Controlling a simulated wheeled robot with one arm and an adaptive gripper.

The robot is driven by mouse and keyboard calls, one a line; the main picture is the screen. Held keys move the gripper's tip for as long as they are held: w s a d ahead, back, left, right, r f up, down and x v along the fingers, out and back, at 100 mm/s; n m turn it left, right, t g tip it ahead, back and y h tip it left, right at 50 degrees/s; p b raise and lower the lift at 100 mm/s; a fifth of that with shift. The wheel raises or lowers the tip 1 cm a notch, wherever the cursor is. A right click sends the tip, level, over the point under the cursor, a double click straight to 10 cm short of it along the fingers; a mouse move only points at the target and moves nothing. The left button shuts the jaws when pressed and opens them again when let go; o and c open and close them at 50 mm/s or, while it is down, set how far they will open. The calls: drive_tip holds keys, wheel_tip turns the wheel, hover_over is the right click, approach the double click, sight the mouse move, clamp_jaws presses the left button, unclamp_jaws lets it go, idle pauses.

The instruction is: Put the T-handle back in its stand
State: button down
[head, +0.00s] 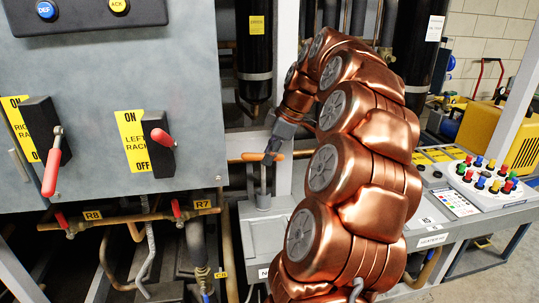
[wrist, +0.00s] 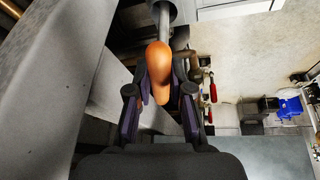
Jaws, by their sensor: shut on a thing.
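The T-handle (head: 250,156) has an orange crossbar and a thin grey shaft. My gripper (head: 274,150) comes from the upper right and is shut on the crossbar, hiding part of its right side. The shaft points down and looks upright over the grey stand (head: 263,201) on the bench edge. Its lower end meets the stand's top in the picture; how deep it sits I cannot tell. In the wrist view the orange crossbar (wrist: 159,60) lies between my fingers (wrist: 166,92), with the shaft running up to a grey round part at the top edge.
A grey panel (head: 100,100) with red-handled switches stands close on the left. A pale upright post (head: 287,60) is right behind the handle. Copper pipes with red valve levers run below the panel. A white box with coloured knobs (head: 487,183) sits on the bench at right.

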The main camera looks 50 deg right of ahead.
drive_tip(key=shift+f, duration=0.1)
idle(0.4)
drive_tip(key=c, duration=1)
unclamp_jaws()
drive_tip(key=shift+o, duration=0.2)
drive_tip(key=shift+v, duration=3.7)
